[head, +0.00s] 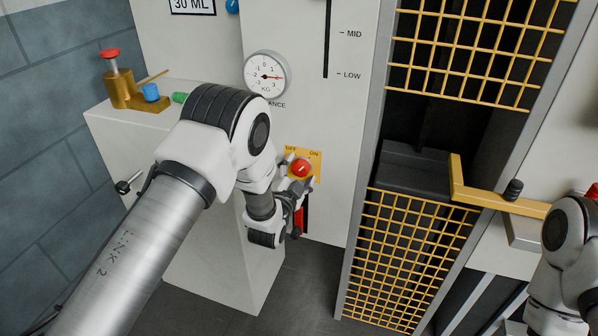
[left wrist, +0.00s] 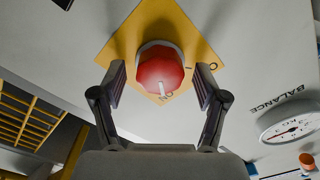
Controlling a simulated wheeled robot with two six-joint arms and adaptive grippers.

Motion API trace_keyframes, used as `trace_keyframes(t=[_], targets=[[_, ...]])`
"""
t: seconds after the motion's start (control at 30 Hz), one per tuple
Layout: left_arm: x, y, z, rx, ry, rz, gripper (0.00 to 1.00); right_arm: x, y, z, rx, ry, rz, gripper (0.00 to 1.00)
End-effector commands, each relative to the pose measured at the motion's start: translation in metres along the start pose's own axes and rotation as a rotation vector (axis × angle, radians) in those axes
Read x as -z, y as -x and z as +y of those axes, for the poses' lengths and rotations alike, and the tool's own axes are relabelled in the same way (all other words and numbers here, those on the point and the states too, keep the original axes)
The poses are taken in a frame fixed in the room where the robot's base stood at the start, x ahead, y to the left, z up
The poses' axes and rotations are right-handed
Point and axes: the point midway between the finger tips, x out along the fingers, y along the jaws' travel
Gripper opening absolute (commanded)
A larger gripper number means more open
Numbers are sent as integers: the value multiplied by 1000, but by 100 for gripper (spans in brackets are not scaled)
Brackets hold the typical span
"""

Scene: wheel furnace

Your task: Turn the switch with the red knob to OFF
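The red knob (head: 300,168) sits on a yellow plate (head: 317,157) on the white panel, with OFF at the plate's upper left and ON at its upper right in the head view. In the left wrist view, the knob (left wrist: 160,70) is close ahead, and its white mark points toward the ON lettering. My left gripper (left wrist: 160,80) is open, with one finger on each side of the knob. Gaps show between the fingers and the knob. The left gripper (head: 298,186) partly covers the plate in the head view. My right gripper is out of view.
A balance dial (head: 266,75) is above the switch. A red lever or strip (head: 299,219) shows below it, partly behind my gripper. Yellow mesh (head: 415,255) and a yellow bar (head: 500,198) stand to the right. A brass fitting (head: 120,88) sits on the left ledge.

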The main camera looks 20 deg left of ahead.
Motion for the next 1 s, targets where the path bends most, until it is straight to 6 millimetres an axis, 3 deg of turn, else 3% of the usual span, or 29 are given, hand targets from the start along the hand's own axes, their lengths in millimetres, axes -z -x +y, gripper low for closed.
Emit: trace_keyframes(t=[0.03, 0.13, 0.17, 0.63, 1.0], targets=[[0, 0, 0, 0, 0, 0, 53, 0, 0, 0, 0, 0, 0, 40], [0, 0, 0, 0, 0, 0, 17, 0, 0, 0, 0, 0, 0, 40], [0, 0, 0, 0, 0, 0, 15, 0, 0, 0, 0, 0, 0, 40], [0, 0, 0, -1, 64, 0, 15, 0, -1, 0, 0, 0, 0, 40], [0, 0, 0, -1, 328, 0, 15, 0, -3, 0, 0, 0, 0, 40]])
